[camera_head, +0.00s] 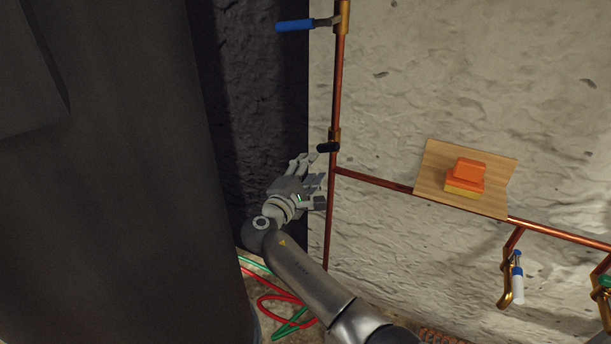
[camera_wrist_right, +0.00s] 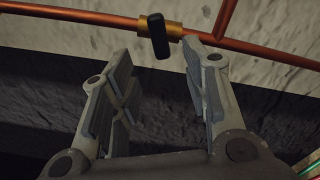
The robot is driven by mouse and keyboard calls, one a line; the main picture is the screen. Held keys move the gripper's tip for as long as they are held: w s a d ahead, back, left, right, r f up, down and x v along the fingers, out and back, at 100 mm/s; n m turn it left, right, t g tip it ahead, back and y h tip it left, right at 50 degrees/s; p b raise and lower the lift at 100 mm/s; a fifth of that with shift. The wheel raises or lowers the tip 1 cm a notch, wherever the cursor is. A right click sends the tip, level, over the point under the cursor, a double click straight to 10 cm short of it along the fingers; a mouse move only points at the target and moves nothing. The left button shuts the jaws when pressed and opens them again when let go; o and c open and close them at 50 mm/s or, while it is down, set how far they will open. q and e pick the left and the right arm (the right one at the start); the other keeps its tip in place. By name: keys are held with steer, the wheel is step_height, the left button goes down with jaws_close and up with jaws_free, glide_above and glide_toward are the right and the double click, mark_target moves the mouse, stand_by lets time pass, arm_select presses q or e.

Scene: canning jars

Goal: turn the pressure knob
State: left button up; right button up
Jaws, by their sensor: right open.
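The black pressure knob (camera_head: 328,147) sits on a brass fitting on the vertical copper pipe (camera_head: 339,85). In the right wrist view the knob (camera_wrist_right: 158,36) shows beyond the fingertips, close to the middle of the gap between them. My right gripper (camera_head: 308,168) is open and empty, just below and left of the knob in the head view. In the right wrist view its two fingers (camera_wrist_right: 163,58) stand wide apart, and nothing is between them. I cannot tell if any finger touches the pipe. My left gripper is not in view.
A blue-handled valve (camera_head: 296,25) is higher on the same pipe. A wooden board (camera_head: 430,165) with orange and yellow blocks (camera_head: 465,175) is at right by the horizontal pipe (camera_head: 375,181). Taps (camera_head: 517,275) hang lower right. Red and green hoses (camera_head: 275,300) lie below. A dark panel (camera_head: 120,170) fills the left.

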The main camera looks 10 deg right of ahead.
steer(key=shift+v, duration=1.35)
steer(key=s+d+f+m+g+y, duration=0.25)
steer(key=s+f, duration=0.45)
steer(key=f, duration=0.5)
steer(key=s+d+f+m+g+y, duration=0.25)
steer(key=s+f, duration=0.35)
steer(key=f, duration=0.5)
steer(key=s+d+f+m+g+y, duration=0.1)
steer(key=s+d+f+g, duration=0.25)
steer(key=s+f, duration=0.6)
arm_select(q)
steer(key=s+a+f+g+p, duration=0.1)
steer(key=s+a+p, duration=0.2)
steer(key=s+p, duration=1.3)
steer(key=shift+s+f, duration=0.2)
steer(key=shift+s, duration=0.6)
arm_select(e)
steer(key=s+d+f+m+g+y, duration=0.1)
steer(key=s+f, duration=0.3)
steer(key=s, duration=0.8)
steer(key=s+d+f+m+g+y, duration=0.1)
steer(key=s+d+f+m+g, duration=0.1)
steer(key=s, duration=1.1)
steer(key=s+d+f+m+g+y, duration=0.2)
steer(key=s+f, duration=0.5)
steer(key=s, duration=0.5)
steer(key=shift+s+d+f+m, duration=0.3)
steer(key=shift+d+m, duration=0.3)
steer(key=shift+m, duration=0.6)
